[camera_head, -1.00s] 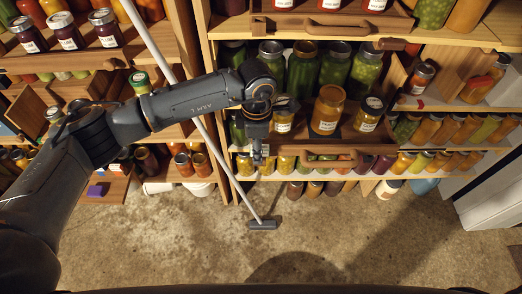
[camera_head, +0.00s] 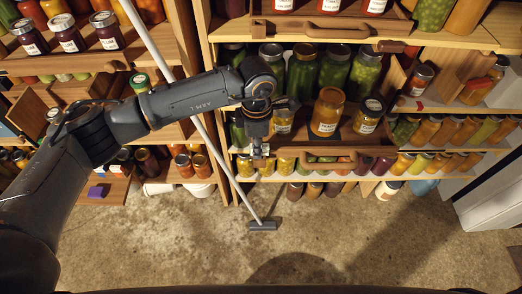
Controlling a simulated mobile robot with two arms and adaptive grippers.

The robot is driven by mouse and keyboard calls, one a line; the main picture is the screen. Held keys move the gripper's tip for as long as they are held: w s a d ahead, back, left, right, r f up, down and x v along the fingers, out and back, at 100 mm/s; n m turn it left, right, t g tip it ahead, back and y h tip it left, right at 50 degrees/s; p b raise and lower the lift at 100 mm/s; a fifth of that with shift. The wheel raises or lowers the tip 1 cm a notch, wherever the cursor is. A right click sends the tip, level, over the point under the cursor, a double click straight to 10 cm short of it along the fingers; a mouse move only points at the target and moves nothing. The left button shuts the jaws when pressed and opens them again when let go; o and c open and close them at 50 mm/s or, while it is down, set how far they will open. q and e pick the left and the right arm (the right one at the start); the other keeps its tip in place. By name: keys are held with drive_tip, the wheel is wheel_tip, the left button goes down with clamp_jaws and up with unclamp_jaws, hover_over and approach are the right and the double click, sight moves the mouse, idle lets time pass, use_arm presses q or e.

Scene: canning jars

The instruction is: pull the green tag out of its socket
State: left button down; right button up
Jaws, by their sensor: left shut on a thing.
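My left gripper (camera_head: 259,158) points down in front of the middle shelf unit, at the left end of the wooden tray's front and over the row of small jars. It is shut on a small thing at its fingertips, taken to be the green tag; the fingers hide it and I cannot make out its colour. The socket does not show clearly either, so I cannot tell whether the tag is in it or free. My right gripper is not in view.
Jars stand on the wooden tray (camera_head: 336,152) beside the gripper, among them a large orange jar (camera_head: 327,113). Small jars (camera_head: 403,163) line the shelf below.

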use_arm(q)
drive_tip(key=shift+r+p, duration=0.9)
drive_tip(key=shift+r, duration=1.4)
